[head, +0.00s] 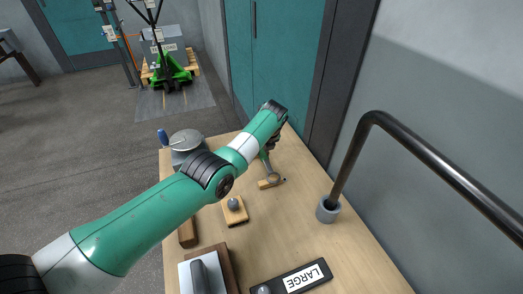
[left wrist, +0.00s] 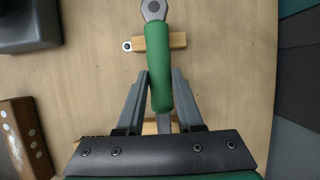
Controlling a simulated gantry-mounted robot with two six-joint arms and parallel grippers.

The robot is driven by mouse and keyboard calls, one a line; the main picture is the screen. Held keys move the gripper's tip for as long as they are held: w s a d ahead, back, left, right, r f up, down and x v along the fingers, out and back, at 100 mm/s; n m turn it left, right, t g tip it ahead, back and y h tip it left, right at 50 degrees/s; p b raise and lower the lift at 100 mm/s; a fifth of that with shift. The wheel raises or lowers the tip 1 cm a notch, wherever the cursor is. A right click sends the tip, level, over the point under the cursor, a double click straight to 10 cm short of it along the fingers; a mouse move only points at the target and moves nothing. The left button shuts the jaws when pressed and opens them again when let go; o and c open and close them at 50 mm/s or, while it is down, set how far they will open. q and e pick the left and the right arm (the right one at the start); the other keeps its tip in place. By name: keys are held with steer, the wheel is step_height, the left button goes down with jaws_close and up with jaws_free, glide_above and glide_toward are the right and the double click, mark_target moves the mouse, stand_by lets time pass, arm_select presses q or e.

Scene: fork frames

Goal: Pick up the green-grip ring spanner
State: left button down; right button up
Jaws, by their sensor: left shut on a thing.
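The green-grip ring spanner (left wrist: 159,62) lies lengthwise between the fingers of my left gripper (left wrist: 161,78) in the left wrist view. The fingers are shut on its green grip. Its grey ring end (left wrist: 153,9) points away, and its other end is partly hidden by the gripper. In the head view the spanner (head: 266,163) hangs or slopes below my left gripper (head: 272,141) near the table's right edge. A small wooden block (left wrist: 174,41) is under the grip; I cannot tell whether they touch. My right gripper is not in view.
On the wooden table (head: 300,237) stand a knobbed wooden block (head: 235,210), a "LARGE" plate (head: 292,280) and a round grey-lidded object (head: 186,139). A bent dark tube (head: 350,160) rises from a grey socket (head: 327,209) at right. Teal doors (head: 282,60) stand behind.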

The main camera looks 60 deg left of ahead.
arm_select(q)
steer(key=p+v, duration=0.2)
steer(key=v, duration=0.1)
steer(key=shift+s+a+p, duration=0.15)
steer(key=shift+s+p, duration=0.05)
steer(key=shift+p, duration=0.2)
steer(key=s+d+r+p, duration=0.3)
steer(key=d+p, duration=0.1)
steer(key=d, duration=0.1)
steer(key=s+d+r+p, duration=0.3)
steer(key=d+p, duration=0.1)
steer(key=d, duration=0.2)
steer(key=shift+s+r+p, duration=0.25)
steer(key=shift+r+p, duration=0.05)
steer(key=shift+p, duration=0.1)
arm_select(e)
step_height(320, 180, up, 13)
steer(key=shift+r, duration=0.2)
arm_select(q)
steer(key=shift+w, duration=0.1)
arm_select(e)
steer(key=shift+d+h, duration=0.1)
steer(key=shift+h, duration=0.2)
